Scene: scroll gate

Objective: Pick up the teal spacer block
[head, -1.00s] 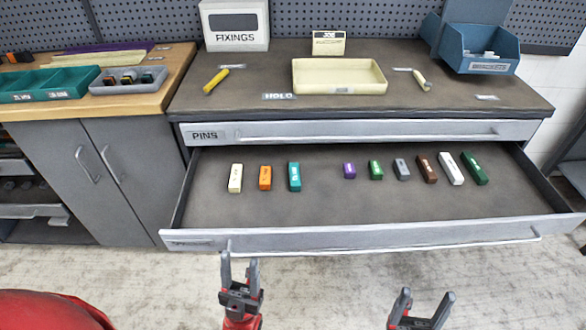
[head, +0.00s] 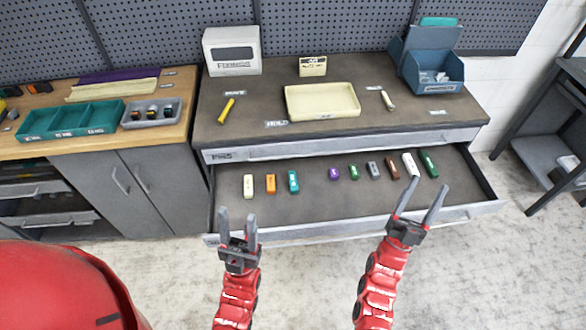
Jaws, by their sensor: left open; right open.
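The teal spacer block (head: 293,182) lies in the open drawer (head: 310,213), to the right of an orange block (head: 271,184) and a cream block (head: 249,186). A gap separates it from a purple block (head: 334,174). My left gripper (head: 237,222) is open and empty, in front of the drawer's left part, lower in the picture than the teal block and to its left. My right gripper (head: 420,190) is open and empty, its fingers overlapping the drawer's front right part in the picture. Neither gripper touches a block, as far as I can see.
Green (head: 354,172), grey (head: 374,170), brown (head: 392,169), white (head: 410,164) and dark green (head: 429,164) blocks lie further right in the drawer. A cream tray (head: 322,113) stands on the cabinet top above. The drawer's front wall (head: 300,230) is a raised edge.

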